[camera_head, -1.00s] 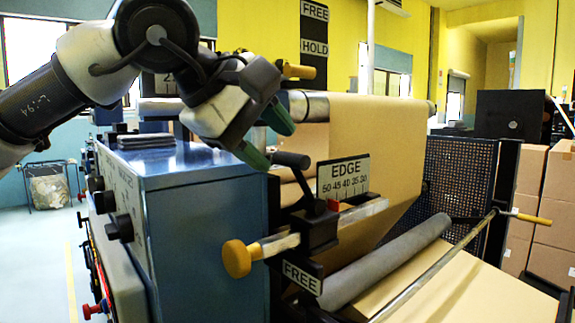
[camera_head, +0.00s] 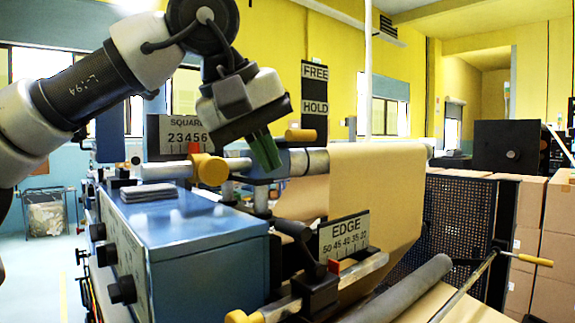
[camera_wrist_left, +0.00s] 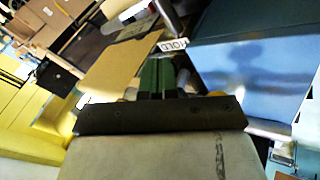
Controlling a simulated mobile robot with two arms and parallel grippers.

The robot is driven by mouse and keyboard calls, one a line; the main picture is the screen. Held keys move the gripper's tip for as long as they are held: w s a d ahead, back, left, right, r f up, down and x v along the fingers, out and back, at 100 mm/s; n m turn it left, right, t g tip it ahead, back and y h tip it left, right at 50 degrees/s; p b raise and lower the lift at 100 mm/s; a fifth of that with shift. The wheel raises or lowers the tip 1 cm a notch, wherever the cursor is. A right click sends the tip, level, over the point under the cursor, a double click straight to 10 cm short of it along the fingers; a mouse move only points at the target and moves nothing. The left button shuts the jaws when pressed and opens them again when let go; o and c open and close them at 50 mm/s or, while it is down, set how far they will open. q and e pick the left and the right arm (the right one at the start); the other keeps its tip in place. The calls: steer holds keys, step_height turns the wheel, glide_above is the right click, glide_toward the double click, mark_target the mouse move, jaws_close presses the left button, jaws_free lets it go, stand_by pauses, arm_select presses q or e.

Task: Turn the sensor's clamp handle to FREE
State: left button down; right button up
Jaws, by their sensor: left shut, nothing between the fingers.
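The sensor is a dark block (camera_head: 316,288) on a metal rail, with a white EDGE scale (camera_head: 344,236) and a red pointer. Its clamp handle (camera_head: 294,231) is a black lever with a thick grip, leaning up and left from the block. The plate below the sensor is out of frame now. My left gripper (camera_head: 267,158) has green fingers, shut and empty, above and left of the handle and apart from it. The fingers also show in the left wrist view (camera_wrist_left: 157,76), near a HOLD plate (camera_wrist_left: 173,44). My right gripper is not in view.
A blue cabinet (camera_head: 190,240) stands at left. A SQUARE scale (camera_head: 188,132) and yellow knob (camera_head: 209,168) sit behind it. A kraft roll web (camera_head: 375,190) hangs behind the sensor. A FREE/HOLD sign (camera_head: 315,88) stands behind. Cartons (camera_head: 530,230) are at right.

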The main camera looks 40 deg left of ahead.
arm_select(q)
steer(key=w+d+r+m+g+p, duration=0.2)
steer(key=w+r+m+g+p, duration=0.5)
steer(key=m, duration=0.3)
steer(key=m+p, duration=0.3)
steer(key=p, duration=0.2)
glide_above(306, 247)
steer(key=f, duration=1.2)
steer(key=shift+w+a+f, duration=0.25)
steer(key=shift+w+f, duration=0.05)
steer(key=shift+f, duration=0.05)
steer(key=shift+s+f+p, duration=0.3)
steer(key=shift+s+f, duration=0.15)
steer(key=shift+s, duration=0.15)
steer(key=shift+w+f, duration=0.1)
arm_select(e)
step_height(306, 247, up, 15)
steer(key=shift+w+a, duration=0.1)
